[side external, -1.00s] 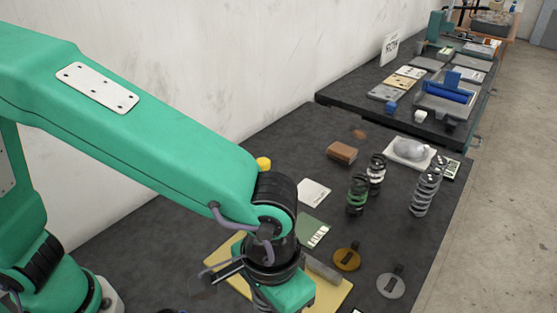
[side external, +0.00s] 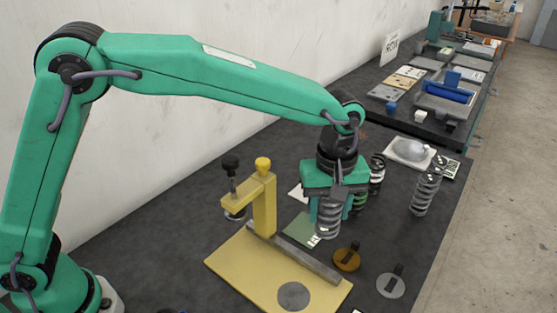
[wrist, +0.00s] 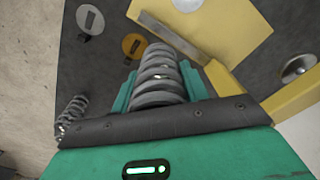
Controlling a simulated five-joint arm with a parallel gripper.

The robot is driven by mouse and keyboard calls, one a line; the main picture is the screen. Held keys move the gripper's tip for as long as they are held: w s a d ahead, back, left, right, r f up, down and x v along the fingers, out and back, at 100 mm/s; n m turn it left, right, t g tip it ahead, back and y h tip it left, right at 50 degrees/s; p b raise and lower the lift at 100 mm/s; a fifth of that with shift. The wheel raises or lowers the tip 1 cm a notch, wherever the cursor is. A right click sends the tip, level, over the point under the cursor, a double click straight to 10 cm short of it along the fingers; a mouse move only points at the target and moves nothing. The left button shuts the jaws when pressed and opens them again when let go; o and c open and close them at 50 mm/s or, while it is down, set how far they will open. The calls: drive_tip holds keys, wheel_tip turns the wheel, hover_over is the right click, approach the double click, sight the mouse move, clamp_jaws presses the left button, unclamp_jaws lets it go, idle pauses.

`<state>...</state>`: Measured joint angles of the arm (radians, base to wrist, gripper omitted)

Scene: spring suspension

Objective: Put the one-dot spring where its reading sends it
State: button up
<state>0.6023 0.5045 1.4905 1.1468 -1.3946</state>
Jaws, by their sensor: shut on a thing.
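My gripper (side external: 330,200) is shut on a grey coil spring (side external: 328,220), held upright above the bench near a green card (side external: 302,231). The held spring also shows between the green fingers in the wrist view (wrist: 159,75). I cannot make out dots on it. A black and white spring (side external: 377,168) stands behind that. Grey springs with pale marks on top (side external: 425,191) stand to the right. The yellow press (side external: 264,205) on its yellow base (side external: 232,264) is empty, left of my gripper.
An orange disc (side external: 346,258) and a silver disc (side external: 391,285), each with a black handle, lie at the front right. A white tray (side external: 392,155) with a grey lump lies behind. A farther bench holds a blue-and-grey fixture (side external: 450,92) and several plates.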

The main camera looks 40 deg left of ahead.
drive_tip(key=w+a+f+n, duration=0.3)
drive_tip(key=w+a+f, duration=0.1)
drive_tip(key=w+a, duration=0.4)
drive_tip(key=w+a+f+n, duration=0.3)
drive_tip(key=w+a, duration=0.5)
drive_tip(key=w, duration=0.3)
drive_tip(key=shift+a+f+n, duration=0.4)
drive_tip(key=shift+f, duration=0.1)
drive_tip(key=shift+f, duration=0.1)
drive_tip(key=shift+f, duration=1.85)
drive_tip(key=shift+f, duration=0.15)
drive_tip(key=o, duration=1.1)
drive_tip(key=shift+s, duration=0.1)
drive_tip(key=shift+o, duration=0.2)
